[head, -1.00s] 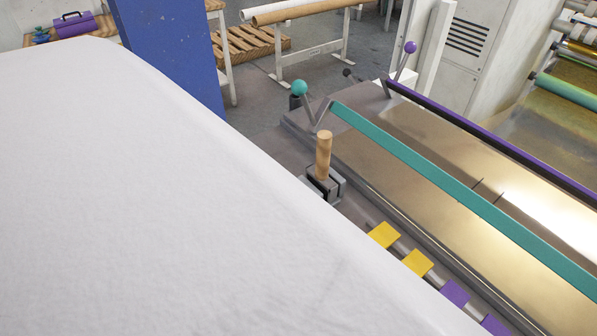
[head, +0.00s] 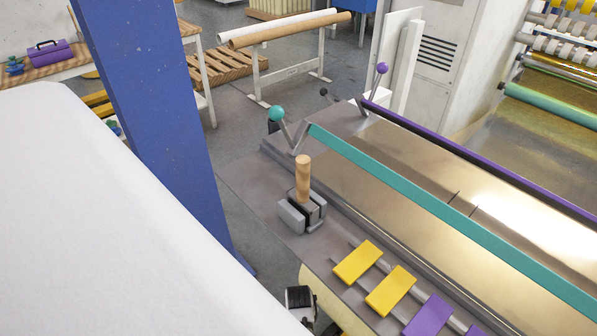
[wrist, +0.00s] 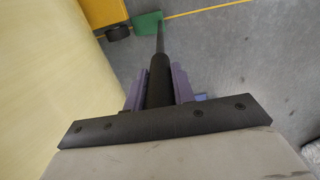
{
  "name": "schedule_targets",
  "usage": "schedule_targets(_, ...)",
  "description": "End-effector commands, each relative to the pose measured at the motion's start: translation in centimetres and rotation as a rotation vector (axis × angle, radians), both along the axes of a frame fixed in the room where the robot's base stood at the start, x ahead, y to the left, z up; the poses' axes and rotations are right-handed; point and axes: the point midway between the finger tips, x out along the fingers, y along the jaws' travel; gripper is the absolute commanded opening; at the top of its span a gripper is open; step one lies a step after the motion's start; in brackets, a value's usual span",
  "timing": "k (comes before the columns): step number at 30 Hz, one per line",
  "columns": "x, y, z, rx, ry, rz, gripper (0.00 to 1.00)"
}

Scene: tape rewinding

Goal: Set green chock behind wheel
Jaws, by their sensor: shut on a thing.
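My gripper (wrist: 158,78) shows in the wrist view, its purple fingers shut on the black handle (wrist: 160,68) of the green chock. The green chock (wrist: 148,23) is at the far end of the handle, at or close to the grey floor. A black wheel (wrist: 118,32) under a yellow frame (wrist: 103,10) is just left of the chock. I cannot tell whether chock and wheel touch. The gripper, chock and wheel do not show in the head view.
A pale yellow roll or panel (wrist: 50,80) fills the wrist view's left side. Bare grey floor (wrist: 235,65) with a yellow line lies to the right. In the head view, a blue post (head: 150,110) stands beside the machine table (head: 250,195), which carries yellow and purple plates.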

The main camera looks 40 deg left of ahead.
Motion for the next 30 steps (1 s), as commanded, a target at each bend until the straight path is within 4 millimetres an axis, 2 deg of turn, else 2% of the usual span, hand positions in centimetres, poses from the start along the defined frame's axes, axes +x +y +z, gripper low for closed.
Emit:
schedule_targets(5, 0.1, 0.1, -0.1, 0.003, -0.004, 0.0, 0.0)
schedule_targets(6, 0.0, 0.0, -0.3, 0.0, 0.0, 0.0, 0.28)
schedule_targets(11, 0.0, 0.0, -0.3, 0.0, 0.0, 0.0, 0.47)
schedule_targets(18, 0.0, 0.0, -0.2, 0.0, 0.0, 0.0, 0.47)
schedule_targets(22, 0.0, 0.0, 0.5, 0.002, -0.001, 0.0, 0.47)
schedule_targets(26, 0.1, 0.1, 2.4, 0.003, -0.002, -0.001, 0.47)
schedule_targets(30, 0.1, 0.1, 5.5, 0.004, -0.003, -0.001, 0.47)
